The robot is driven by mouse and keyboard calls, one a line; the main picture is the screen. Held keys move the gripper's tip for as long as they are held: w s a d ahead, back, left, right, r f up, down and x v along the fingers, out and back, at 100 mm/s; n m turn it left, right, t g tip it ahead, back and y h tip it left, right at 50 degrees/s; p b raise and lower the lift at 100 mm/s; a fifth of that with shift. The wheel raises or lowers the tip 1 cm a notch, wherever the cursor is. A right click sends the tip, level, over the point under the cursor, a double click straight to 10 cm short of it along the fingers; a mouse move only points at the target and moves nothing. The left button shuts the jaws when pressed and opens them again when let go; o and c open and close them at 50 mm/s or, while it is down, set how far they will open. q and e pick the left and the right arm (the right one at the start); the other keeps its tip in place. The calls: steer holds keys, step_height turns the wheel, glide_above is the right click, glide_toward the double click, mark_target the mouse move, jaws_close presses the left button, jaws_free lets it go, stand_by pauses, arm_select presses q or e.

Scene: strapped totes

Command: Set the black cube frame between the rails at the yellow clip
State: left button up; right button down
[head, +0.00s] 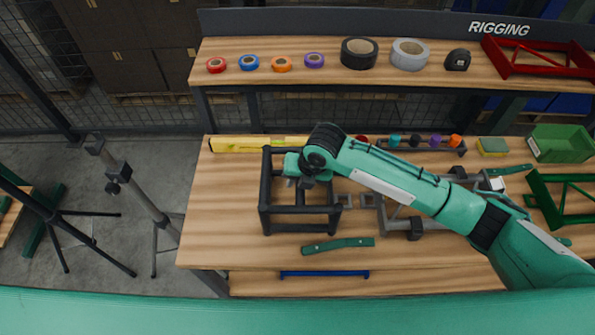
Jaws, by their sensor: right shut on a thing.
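The black cube frame (265,195) stands upright at the left part of the workbench. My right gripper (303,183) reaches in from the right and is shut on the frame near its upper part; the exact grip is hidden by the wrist. I cannot tell whether the frame touches the bench. A grey metal fixture (388,214) with dark blocks, possibly the rails, lies just right of the frame, partly hidden under my right arm. I cannot make out the yellow clip. My left gripper is not in view.
A green handle-like bar (338,245) lies in front of the frame. A yellow level (235,145) lies behind it. Colored pieces in a rack (415,148), a green bin (562,143) and a green bracket (545,200) are farther right. The bench left of the frame is clear.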

steer(key=shift+f, duration=0.5)
steer(key=c, duration=1.3)
jaws_free()
steer(key=shift+f, duration=0.15)
steer(key=b+v, duration=0.2)
steer(key=v, duration=1)
